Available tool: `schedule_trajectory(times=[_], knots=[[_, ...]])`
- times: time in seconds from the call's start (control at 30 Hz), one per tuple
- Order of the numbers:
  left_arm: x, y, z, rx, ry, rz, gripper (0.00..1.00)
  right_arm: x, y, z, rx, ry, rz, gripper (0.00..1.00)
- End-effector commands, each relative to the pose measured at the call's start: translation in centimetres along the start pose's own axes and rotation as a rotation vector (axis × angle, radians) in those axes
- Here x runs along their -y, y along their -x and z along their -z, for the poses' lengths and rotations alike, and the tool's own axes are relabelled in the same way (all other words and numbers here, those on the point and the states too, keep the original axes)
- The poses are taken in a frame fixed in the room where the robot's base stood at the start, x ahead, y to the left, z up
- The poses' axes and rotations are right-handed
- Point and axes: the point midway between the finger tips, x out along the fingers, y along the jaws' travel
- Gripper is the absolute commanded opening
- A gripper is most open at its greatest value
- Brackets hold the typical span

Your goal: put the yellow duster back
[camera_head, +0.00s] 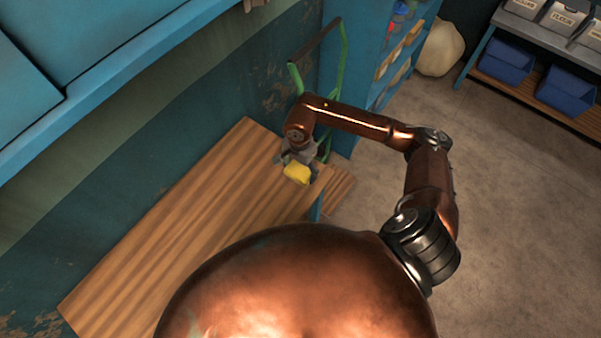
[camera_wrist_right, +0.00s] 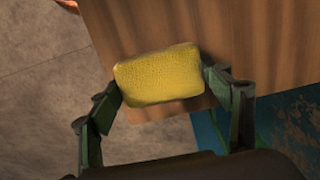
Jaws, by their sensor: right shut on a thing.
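The yellow duster (camera_head: 297,173) is a small sponge-like block at the far right end of the wooden table (camera_head: 190,225). My right gripper (camera_head: 297,160) is at that end of the table, shut on the duster. In the right wrist view the duster (camera_wrist_right: 160,75) sits between the two fingers of the right gripper (camera_wrist_right: 165,88), in front of the table's edge and corner. I cannot tell whether the duster touches the table top. My left gripper is not in view.
The table top is otherwise bare. A green hand-truck frame (camera_head: 342,65) stands by the wall beyond the table. A blue shelf unit (camera_head: 350,70) stands behind my right arm. A white sack (camera_head: 440,50) and a rack with blue bins (camera_head: 505,60) are at the upper right. Open floor lies right.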

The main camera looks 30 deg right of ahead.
Motion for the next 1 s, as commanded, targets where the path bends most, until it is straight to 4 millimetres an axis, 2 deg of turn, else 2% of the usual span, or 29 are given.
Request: schedule_trajectory(times=[0.23, 0.5, 0.53, 0.77, 1.0], knots=[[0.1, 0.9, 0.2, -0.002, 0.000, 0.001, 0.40, 0.1, -3.2, 0.5, 0.003, -0.002, -0.003, 0.52], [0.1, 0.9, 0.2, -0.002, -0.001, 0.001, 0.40, 0.2, -4.0, 0.5, 0.001, 0.001, -0.002, 0.53], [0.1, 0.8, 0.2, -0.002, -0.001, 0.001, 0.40, 0.2, -4.0, 0.5, 0.001, 0.001, -0.002, 0.72], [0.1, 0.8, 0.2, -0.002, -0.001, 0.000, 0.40, 0.2, -3.9, 0.5, 0.000, 0.000, -0.002, 0.88], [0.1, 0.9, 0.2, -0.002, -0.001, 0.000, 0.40, 0.2, -3.9, 0.6, 0.000, 0.000, -0.002, 0.89]])
